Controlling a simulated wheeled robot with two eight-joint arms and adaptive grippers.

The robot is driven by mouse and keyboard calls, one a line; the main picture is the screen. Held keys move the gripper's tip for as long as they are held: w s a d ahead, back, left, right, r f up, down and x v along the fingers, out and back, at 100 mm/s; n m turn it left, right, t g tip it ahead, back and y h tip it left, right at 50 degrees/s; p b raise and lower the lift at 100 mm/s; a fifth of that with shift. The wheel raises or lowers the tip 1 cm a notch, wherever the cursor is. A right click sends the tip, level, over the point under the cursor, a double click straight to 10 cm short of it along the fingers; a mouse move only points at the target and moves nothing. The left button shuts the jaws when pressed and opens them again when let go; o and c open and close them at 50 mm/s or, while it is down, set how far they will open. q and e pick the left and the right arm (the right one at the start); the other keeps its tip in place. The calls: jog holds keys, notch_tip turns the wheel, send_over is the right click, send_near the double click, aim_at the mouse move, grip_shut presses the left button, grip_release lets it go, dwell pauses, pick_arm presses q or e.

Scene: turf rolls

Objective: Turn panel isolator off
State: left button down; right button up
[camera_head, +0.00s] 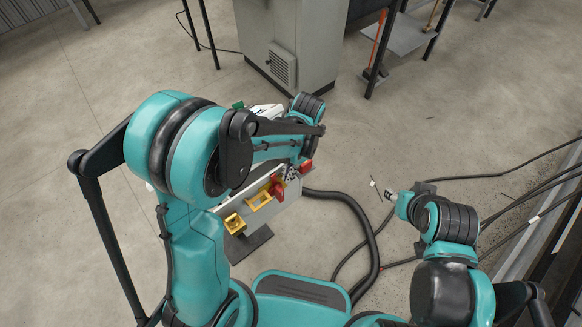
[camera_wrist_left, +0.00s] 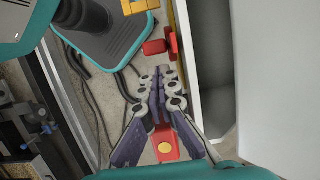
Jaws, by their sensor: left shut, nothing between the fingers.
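A panel with red and yellow parts stands below my left arm in the head view. A red handle (camera_head: 277,186) sits beside a yellow frame (camera_head: 258,200). In the left wrist view, a red knob-like part (camera_wrist_left: 155,47) stands out from a yellow-edged panel, just beyond the fingertips. My left gripper (camera_head: 291,173) is shut and empty beside the red handle; its fingertips (camera_wrist_left: 164,72) are together in the wrist view. A red block with a yellow dot (camera_wrist_left: 165,146) shows between its finger links. Contact cannot be told. My right gripper (camera_head: 395,197) is small and partly hidden by its arm.
A yellow box (camera_head: 234,223) sits at the panel's lower left. A grey cabinet (camera_head: 291,40) stands behind. A thick black hose (camera_head: 362,225) curves over the floor right of the panel, with cables farther right. Open floor (camera_head: 370,150) lies between the arms.

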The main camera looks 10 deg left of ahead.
aim_at(276, 190)
pick_arm(q)
jog(key=x, duration=0.2)
jog(key=shift+s+a+f+b, duration=0.1)
jog(key=shift+f+b, duration=0.2)
jog(key=shift+f, duration=0.05)
jog(key=shift+s+a+r+t+h, duration=0.35)
jog(key=shift+s+t+h, duration=0.1)
jog(key=shift+t+h, duration=0.4)
dwell(0.4)
jog(key=shift+s+a+t+h, duration=0.4)
jog(key=shift+s+t+h, duration=0.15)
jog(key=shift+t, duration=0.4)
jog(key=shift+s+a+t+h+b, duration=0.2)
jog(key=shift+s+a+t+h, duration=0.1)
jog(key=shift+t+h, duration=0.25)
jog(key=shift+s+a+t+h+b, duration=0.25)
jog(key=shift+t+h, duration=0.2)
jog(key=shift+t, duration=0.2)
jog(key=shift+s+a, duration=0.15)
jog(key=shift+s, duration=0.15)
jog(key=shift+s+a+f, duration=0.1)
jog(key=shift+s+a, duration=0.05)
